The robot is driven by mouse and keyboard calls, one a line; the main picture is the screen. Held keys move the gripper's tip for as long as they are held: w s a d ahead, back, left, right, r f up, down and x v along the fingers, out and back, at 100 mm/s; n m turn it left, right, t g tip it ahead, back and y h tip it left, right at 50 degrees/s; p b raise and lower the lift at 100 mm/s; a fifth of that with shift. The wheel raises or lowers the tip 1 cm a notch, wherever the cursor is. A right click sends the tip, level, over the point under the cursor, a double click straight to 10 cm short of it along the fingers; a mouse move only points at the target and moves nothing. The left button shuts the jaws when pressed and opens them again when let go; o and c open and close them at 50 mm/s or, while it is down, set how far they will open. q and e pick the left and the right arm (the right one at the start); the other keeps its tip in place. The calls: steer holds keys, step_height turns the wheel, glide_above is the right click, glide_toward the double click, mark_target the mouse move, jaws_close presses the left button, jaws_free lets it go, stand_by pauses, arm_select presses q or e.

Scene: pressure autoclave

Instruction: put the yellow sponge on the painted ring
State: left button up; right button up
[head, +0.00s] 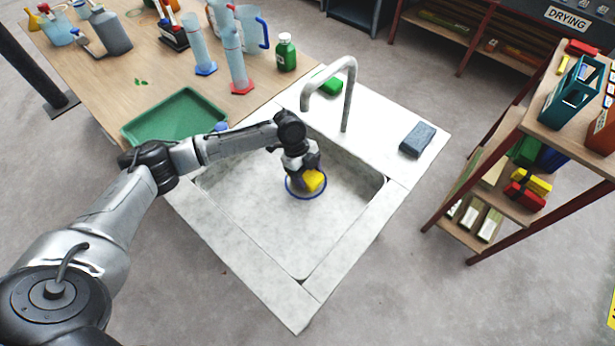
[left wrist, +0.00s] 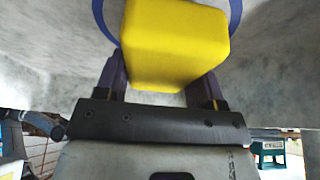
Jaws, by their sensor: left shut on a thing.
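The yellow sponge (head: 314,181) is in my left gripper (head: 306,176), over the sink basin. In the left wrist view the sponge (left wrist: 175,45) sits between the two fingers of the gripper (left wrist: 165,75). The painted ring (head: 294,196) is a blue circle on the basin floor. In the head view the sponge appears within the ring's outline, toward its upper right. The ring (left wrist: 236,14) also shows behind the sponge in the left wrist view. I cannot tell whether the sponge touches the floor. My right gripper is not in view.
The sink basin (head: 255,225) is otherwise empty. A tap (head: 348,95) arches over its far edge. A blue-grey block (head: 417,139) and a green one (head: 331,86) lie on the sink surround. A green tray (head: 175,117) stands on the wooden table at left.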

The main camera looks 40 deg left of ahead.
arm_select(q)
steer(key=shift+f, duration=0.65)
steer(key=shift+f, duration=0.1)
steer(key=o, duration=1)
steer(key=shift+c, duration=0.2)
steer(key=shift+a+r, duration=0.1)
steer(key=shift+r, duration=0.3)
steer(key=p+v, duration=0.2)
steer(key=v, duration=0.9)
steer(key=shift+a+r, duration=0.1)
steer(key=shift+r, duration=0.05)
